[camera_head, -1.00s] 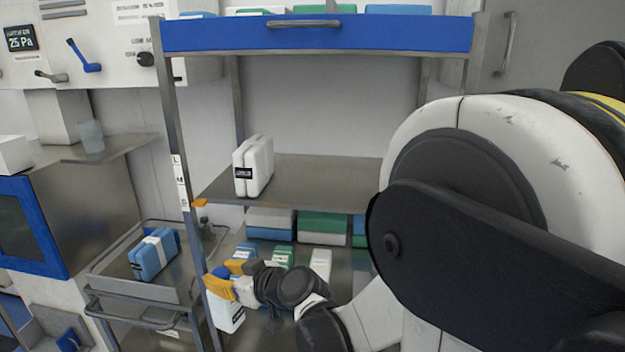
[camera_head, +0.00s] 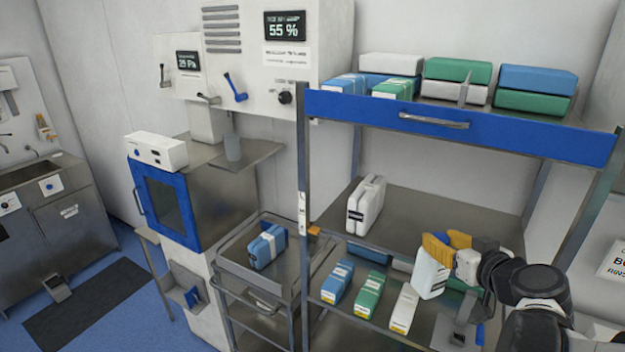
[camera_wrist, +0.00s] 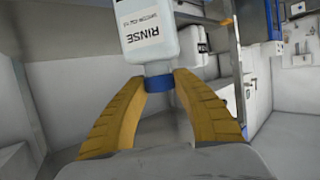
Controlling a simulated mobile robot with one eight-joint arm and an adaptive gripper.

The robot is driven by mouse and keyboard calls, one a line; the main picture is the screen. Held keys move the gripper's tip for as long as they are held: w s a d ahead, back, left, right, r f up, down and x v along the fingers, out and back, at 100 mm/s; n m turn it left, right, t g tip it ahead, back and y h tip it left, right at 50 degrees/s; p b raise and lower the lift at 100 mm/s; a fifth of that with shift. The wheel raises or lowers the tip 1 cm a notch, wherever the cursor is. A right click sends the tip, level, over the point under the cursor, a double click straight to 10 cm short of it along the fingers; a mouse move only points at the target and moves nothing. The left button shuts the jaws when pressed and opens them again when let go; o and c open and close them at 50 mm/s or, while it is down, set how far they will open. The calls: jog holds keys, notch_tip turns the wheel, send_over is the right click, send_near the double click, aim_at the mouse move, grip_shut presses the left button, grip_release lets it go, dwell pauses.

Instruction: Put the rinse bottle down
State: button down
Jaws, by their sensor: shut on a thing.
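The white rinse bottle (camera_head: 431,276) hangs below my gripper (camera_head: 448,246) in the head view, in front of the rack's right part. In the wrist view the bottle (camera_wrist: 152,35) shows its RINSE label, reading upside down. The orange fingers of my gripper (camera_wrist: 159,84) are shut on the blue neck or cap of the bottle. The bottle's body points away from the fingers. Its base is cut off at the top of the wrist view. No surface is seen touching it.
Blue, green and white packs (camera_head: 369,294) lie on the lower shelf. A trolley (camera_head: 240,263) with a blue pack stands left of the rack.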

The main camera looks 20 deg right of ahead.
jog(key=s+d+r+m+h+p, duration=0.1)
jog(key=s+d+r+p, duration=0.25)
jog(key=s+r, duration=0.2)
jog(key=w+r+p+x, duration=0.1)
jog(key=r+x, duration=0.2)
jog(key=x, duration=1.5)
jog(key=shift+w+d+p, duration=0.15)
jog(key=shift+w+p, duration=0.05)
jog(key=shift+p, duration=0.1)
jog(key=shift+f, duration=0.2)
jog(key=shift+f, duration=0.1)
jog(key=c, duration=1.1)
grip_release()
jog(key=shift+o, duration=0.2)
